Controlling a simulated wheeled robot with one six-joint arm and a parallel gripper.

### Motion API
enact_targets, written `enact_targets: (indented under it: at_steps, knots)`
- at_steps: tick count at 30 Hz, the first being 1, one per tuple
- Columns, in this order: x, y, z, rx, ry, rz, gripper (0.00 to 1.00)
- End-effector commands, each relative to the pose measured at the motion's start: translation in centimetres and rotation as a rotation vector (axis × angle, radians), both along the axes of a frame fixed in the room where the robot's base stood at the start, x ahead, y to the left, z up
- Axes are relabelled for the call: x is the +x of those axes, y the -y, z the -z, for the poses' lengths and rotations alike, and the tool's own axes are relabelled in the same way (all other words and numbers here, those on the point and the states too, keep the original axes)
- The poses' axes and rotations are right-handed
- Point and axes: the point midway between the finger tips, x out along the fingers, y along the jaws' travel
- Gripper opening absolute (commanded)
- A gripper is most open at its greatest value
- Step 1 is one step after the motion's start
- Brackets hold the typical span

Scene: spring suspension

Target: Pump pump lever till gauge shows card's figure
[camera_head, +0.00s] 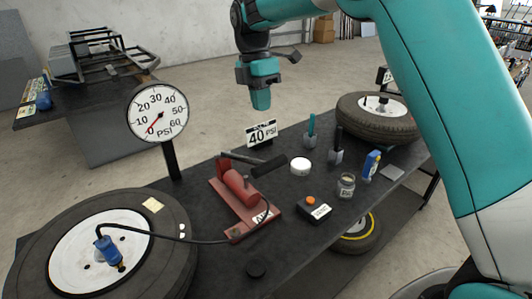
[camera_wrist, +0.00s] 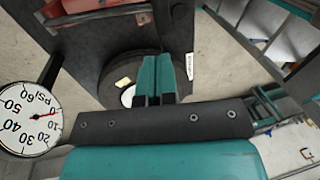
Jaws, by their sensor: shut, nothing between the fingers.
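The red pump (camera_head: 240,190) stands on the dark bench. Its lever (camera_head: 243,157) is low and nearly level, with a black grip (camera_head: 269,166) at its right end. The round gauge (camera_head: 158,113) stands on a post behind the pump. Its red needle points down-left, below the 10, near the low end; the gauge also shows in the wrist view (camera_wrist: 30,120). The card (camera_head: 262,134) reads 40 PSI and stands at the bench's back edge. My gripper (camera_head: 261,104) is shut and empty, pointing down above the card, apart from the lever. Its fingers (camera_wrist: 157,78) are together in the wrist view.
A wheel (camera_head: 170,222) lies front left, with a hose from the pump to its blue fitting (camera_head: 108,248). Another wheel (camera_head: 376,117) lies back right. A white round tin (camera_head: 300,166), a jar (camera_head: 346,186), a black box (camera_head: 314,209) and upright tools (camera_head: 336,155) stand right of the pump.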

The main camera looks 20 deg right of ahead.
Motion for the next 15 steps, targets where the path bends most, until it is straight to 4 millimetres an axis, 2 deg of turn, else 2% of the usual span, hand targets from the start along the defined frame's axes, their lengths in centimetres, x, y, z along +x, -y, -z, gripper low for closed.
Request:
enact_targets:
  at_steps: [5, 15]
  knots:
    - [-0.6, 0.2, 2.7, -0.001, -0.005, 0.002, 0.0]
    - [-2.0, 0.7, 9.5, -0.001, -0.007, 0.003, 0.0]
